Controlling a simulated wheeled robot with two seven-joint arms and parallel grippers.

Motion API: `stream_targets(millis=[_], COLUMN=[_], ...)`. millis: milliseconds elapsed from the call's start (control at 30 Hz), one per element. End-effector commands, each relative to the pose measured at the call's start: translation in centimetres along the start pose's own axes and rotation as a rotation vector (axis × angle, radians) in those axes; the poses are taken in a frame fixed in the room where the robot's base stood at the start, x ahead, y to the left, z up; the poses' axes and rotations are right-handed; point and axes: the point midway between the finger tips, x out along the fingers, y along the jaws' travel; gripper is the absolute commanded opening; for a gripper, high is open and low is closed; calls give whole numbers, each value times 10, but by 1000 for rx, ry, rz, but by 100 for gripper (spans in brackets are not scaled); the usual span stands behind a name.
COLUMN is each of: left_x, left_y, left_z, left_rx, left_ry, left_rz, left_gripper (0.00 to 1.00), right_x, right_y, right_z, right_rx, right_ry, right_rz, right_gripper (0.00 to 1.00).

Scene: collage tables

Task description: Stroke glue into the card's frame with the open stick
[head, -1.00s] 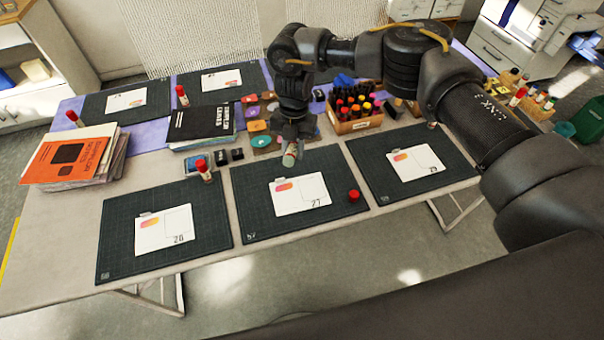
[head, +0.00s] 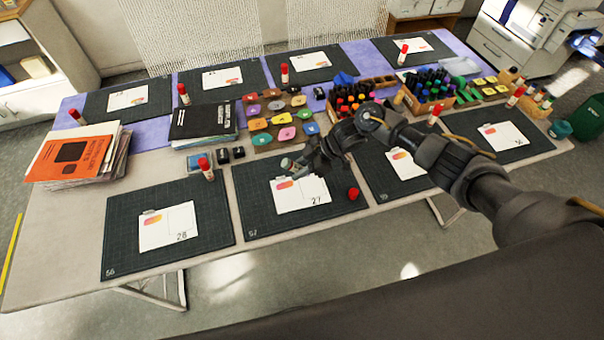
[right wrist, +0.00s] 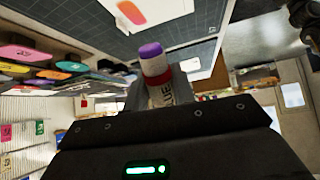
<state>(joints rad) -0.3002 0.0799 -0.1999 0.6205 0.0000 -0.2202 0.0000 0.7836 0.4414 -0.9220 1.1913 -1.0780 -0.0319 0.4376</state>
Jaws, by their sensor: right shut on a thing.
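My right gripper (head: 296,164) is shut on the open glue stick (head: 287,163) just above the back edge of the card numbered 27 (head: 304,196). In the right wrist view the glue stick (right wrist: 158,75) shows a bare purple tip, a red band and a label reading GLUE; part of the card (right wrist: 150,12) lies beyond it. The stick is tilted, and I cannot tell whether its tip touches the card. The card lies on the middle front mat (head: 258,226), with an orange-pink patch and an outlined frame. A red cap (head: 353,193) stands right of the card. My left gripper is not in view.
Card 28 (head: 168,228) lies on the left front mat. Coloured pads (head: 283,118) and a marker crate (head: 350,99) stand behind. Books (head: 75,155) are stacked at left.

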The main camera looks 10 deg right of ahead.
Motion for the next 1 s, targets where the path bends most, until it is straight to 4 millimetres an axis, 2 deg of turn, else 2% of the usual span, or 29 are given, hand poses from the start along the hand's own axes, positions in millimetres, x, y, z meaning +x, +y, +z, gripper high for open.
stream_targets(millis=[33,200,433,767,1000], left_x=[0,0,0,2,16], left_y=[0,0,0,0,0], left_z=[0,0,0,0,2], left_rx=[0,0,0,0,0], left_ry=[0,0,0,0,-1], left_rz=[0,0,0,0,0], left_gripper=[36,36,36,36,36], right_x=[5,13,13,14,24], right_y=[-6,-9,-7,-5,-5], right_z=[10,27,25,25,36], right_rx=[47,195,315,325,324], right_ry=[26,111,201,235,234], right_rz=[43,212,386,417,415], right_gripper=[5,5,5,5,5])
